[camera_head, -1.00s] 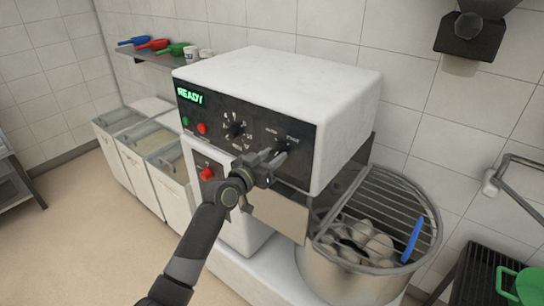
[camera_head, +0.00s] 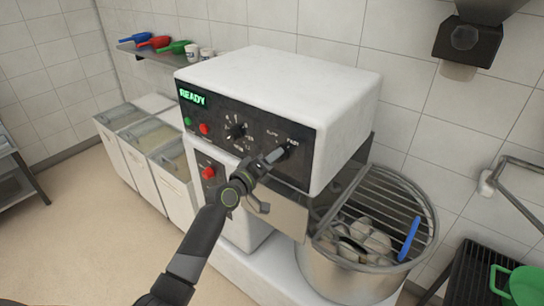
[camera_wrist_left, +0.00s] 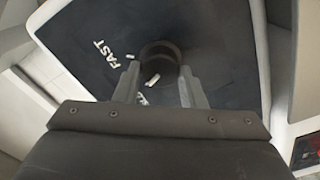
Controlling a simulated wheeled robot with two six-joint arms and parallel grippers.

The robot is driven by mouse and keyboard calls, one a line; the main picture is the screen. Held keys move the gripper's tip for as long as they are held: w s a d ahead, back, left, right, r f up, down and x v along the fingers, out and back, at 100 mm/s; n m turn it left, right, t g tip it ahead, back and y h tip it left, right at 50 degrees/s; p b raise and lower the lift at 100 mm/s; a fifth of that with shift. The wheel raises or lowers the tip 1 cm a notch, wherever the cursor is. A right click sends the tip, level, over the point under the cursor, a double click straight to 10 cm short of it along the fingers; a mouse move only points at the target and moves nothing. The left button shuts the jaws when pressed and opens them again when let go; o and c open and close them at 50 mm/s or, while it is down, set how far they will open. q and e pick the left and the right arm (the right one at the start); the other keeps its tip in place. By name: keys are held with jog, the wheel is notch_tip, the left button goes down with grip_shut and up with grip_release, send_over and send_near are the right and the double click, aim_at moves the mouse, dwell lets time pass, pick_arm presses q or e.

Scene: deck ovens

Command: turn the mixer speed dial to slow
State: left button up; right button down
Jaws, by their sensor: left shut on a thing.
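The mixer's black front panel (camera_head: 222,128) faces me, with a speed dial near its right end under the small white SLOW and FAST labels. My left gripper (camera_head: 274,156) is shut on this dial and largely hides it in the head view. In the left wrist view the dark round dial (camera_wrist_left: 160,56) sits between the fingertips of my left gripper (camera_wrist_left: 158,82). A white line shows on it. The FAST label (camera_wrist_left: 113,54) is left of the dial; another label is mostly hidden below it. My right gripper is out of view.
The green READY display (camera_head: 192,98), a larger dial (camera_head: 236,130) and red and green buttons share the panel. The steel bowl (camera_head: 350,282) with a wire guard and a blue tool (camera_head: 409,238) stands at right. Lidded bins (camera_head: 138,140) stand at left.

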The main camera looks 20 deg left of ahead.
pick_arm(q)
jog(key=shift+n+p, duration=0.35)
jog(key=shift+n, duration=0.75)
jog(key=shift+f, duration=0.1)
jog(key=o, duration=1)
jog(key=shift+s+a, duration=0.1)
jog(key=b+v, duration=0.2)
jog(key=v, duration=1.5)
jog(key=shift+s, duration=0.1)
